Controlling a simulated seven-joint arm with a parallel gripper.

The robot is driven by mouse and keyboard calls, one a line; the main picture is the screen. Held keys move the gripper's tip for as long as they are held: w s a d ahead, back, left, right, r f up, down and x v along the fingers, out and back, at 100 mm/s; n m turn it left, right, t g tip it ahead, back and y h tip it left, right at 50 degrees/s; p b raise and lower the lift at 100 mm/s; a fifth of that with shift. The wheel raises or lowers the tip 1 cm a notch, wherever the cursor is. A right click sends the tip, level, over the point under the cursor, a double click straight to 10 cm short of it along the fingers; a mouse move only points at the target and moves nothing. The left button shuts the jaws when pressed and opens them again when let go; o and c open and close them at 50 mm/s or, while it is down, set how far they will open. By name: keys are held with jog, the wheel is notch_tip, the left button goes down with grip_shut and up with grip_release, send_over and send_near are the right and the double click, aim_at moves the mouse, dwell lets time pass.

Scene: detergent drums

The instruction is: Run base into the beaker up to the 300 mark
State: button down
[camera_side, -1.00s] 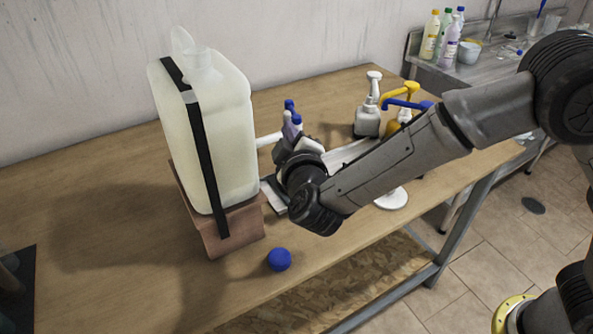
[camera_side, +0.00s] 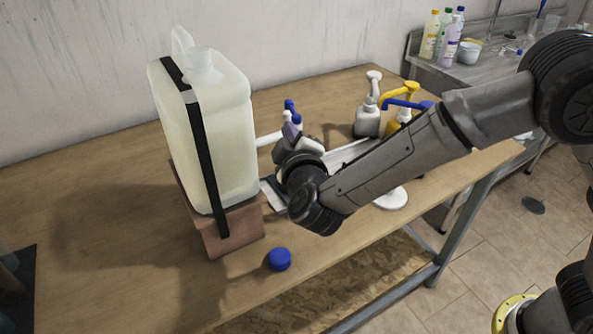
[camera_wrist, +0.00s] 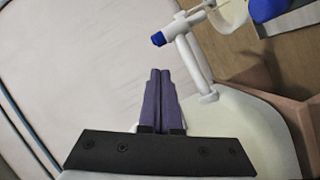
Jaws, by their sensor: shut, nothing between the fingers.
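The large translucent drum (camera_side: 225,135) of pale liquid stands strapped on a brown stand. Its white tap (camera_side: 268,139) sticks out to the right, with blue parts (camera_side: 290,104) beside my gripper. In the wrist view the tap (camera_wrist: 190,60) has a blue end (camera_wrist: 158,39). My gripper (camera_wrist: 158,72) is shut and empty, its purple fingers together close to the tap; contact cannot be told. A pale round vessel (camera_wrist: 232,14), possibly the beaker, shows partly at the top. Its level and marks cannot be read. My arm hides much of this area in the side view.
A blue cap (camera_side: 279,259) lies near the table's front edge. Pump bottles (camera_side: 367,118) stand to the right behind my arm, and a white disc (camera_side: 391,198) lies nearer. The wooden table (camera_side: 80,200) is clear left of the drum.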

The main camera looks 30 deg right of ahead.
dwell(0.5)
jog(key=m+y, duration=0.4)
jog(key=m, duration=1.1)
send_near(293, 111)
jog(key=s+d+r, duration=0.2)
jog(key=d+r, duration=0.2)
jog(key=r, duration=0.1)
jog(key=w+a+f, duration=0.1)
jog(key=w+f, duration=0.4)
jog(key=w, duration=0.5)
jog(key=shift+w+a+f, duration=0.25)
jog(key=shift+w+f, duration=0.05)
jog(key=shift+w, duration=0.05)
